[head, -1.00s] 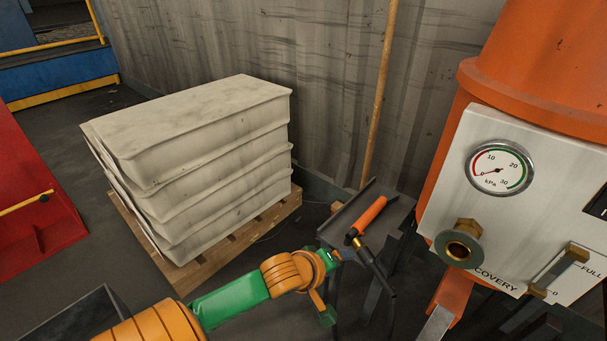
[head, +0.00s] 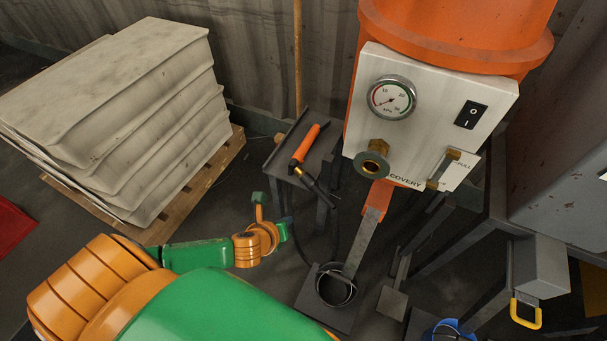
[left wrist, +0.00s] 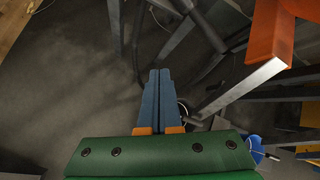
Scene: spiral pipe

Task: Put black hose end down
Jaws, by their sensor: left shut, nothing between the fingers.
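The black hose end (head: 317,188) is part of a tool with an orange handle (head: 306,143) and a brass fitting. The tool lies on a small dark stand (head: 325,145), with the black part hanging over the stand's front edge. A black hose runs down from there towards the floor. My left gripper (head: 290,226) is below and left of the stand, apart from the tool. In the left wrist view its blue fingers (left wrist: 159,78) are together with nothing between them. The right gripper is not in view.
An orange tank with a white gauge panel (head: 430,110) and brass fitting (head: 373,165) stands right of the stand. A stack of pale sacks (head: 125,120) on a pallet is at left. Metal legs and a black floor box with a coil (head: 335,288) crowd the right side.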

